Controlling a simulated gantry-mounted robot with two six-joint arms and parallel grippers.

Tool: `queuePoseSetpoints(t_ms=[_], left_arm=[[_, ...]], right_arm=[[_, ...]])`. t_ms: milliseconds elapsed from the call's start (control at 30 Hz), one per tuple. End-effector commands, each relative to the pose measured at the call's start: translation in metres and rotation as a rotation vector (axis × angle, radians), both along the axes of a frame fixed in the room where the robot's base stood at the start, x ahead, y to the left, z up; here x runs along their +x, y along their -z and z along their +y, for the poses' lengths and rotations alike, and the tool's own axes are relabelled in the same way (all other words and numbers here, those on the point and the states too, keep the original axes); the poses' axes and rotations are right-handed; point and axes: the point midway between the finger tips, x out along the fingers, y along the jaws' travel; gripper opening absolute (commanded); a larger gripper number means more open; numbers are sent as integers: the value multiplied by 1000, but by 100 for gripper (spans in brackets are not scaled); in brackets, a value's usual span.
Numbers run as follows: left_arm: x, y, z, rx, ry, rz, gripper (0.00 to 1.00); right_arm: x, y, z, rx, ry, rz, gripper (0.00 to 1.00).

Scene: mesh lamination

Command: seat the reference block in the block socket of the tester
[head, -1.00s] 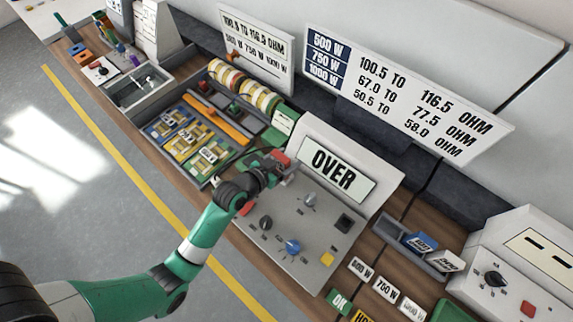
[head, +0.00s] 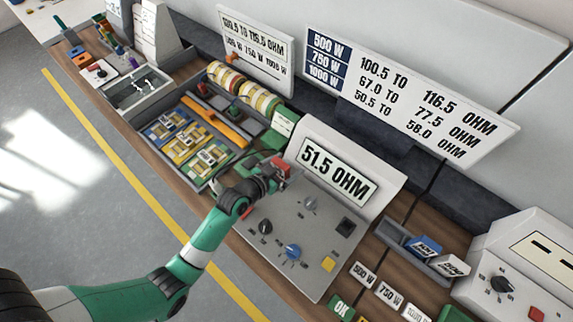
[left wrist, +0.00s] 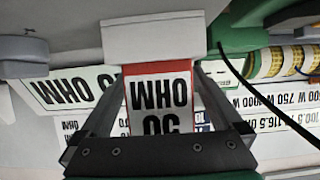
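The reference block (left wrist: 160,98) is red with a white label; "OHM" and "50" read upside down in the left wrist view. My left gripper (left wrist: 160,78) has a finger against each side of it and appears shut on it. In the head view my left gripper (head: 268,178) is at the upper left of the tester's grey panel (head: 300,240), with the red block (head: 281,168) at its tip. The block's far end meets a light grey housing (left wrist: 150,38) in the wrist view; the socket opening itself is hidden. The tester's display (head: 335,171) reads 51.5 OHM. My right gripper is not in view.
A tray of parts (head: 190,145) stands left of the tester, with a green piece and dark cable near my gripper. A small bin (head: 410,240) and wattage labels lie to the right.

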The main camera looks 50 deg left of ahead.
Motion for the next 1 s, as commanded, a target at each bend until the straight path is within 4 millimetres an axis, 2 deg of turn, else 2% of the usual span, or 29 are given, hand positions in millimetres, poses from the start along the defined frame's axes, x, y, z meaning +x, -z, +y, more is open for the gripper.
queuePoseSetpoints(t_ms=[267, 367, 700, 833, 1000], left_arm=[[-4, -6, 0, 0, 0, 0, 100], [-18, -14, -2, 0, -1, 0, 100], [-90, -47, -9, -1, -1, 2, 100], [-104, -54, -11, 0, -1, 0, 100], [-108, -56, -12, 0, 0, 0, 100]], right_arm=[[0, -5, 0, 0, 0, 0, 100], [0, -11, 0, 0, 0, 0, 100], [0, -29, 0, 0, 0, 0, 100], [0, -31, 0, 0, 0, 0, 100], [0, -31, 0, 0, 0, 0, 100]])
